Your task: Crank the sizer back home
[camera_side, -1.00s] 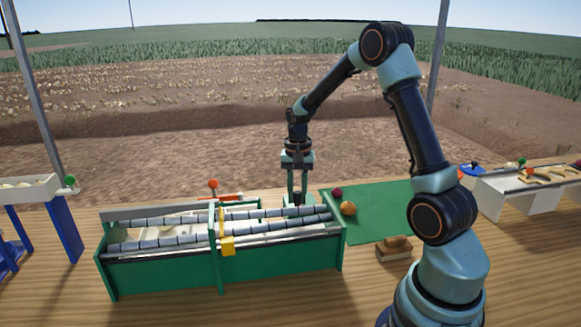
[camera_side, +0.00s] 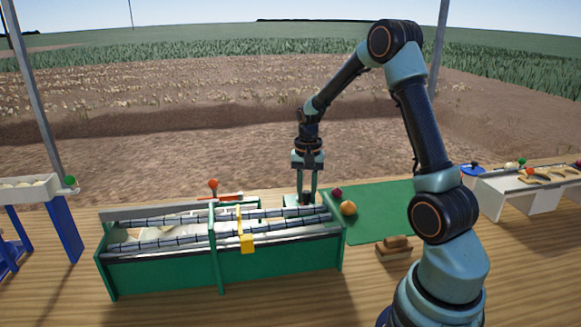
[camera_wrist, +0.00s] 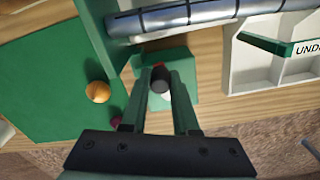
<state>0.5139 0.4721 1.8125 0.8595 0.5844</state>
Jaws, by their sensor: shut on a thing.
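The sizer is a green-sided frame (camera_side: 270,262) with two long rows of segmented rollers (camera_side: 165,243), standing on the wooden table. A yellow marker (camera_side: 246,243) sits on its front side, just right of the green cross-plate (camera_side: 213,250). My gripper (camera_side: 307,203) points down at the sizer's back right end. In the wrist view my gripper (camera_wrist: 160,78) is shut on the crank's dark knob (camera_wrist: 161,74), above a green block (camera_wrist: 182,92). Part of a roller (camera_wrist: 200,18) shows there too. The fingers hide much of the crank.
A green mat (camera_side: 375,225) lies to the right with an orange onion (camera_side: 348,208) and a dark red onion (camera_side: 336,193). A brown block (camera_side: 395,245) sits in front. A white tray (camera_wrist: 262,65) with a partly visible label lies beside the sizer. White stands flank the table area.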

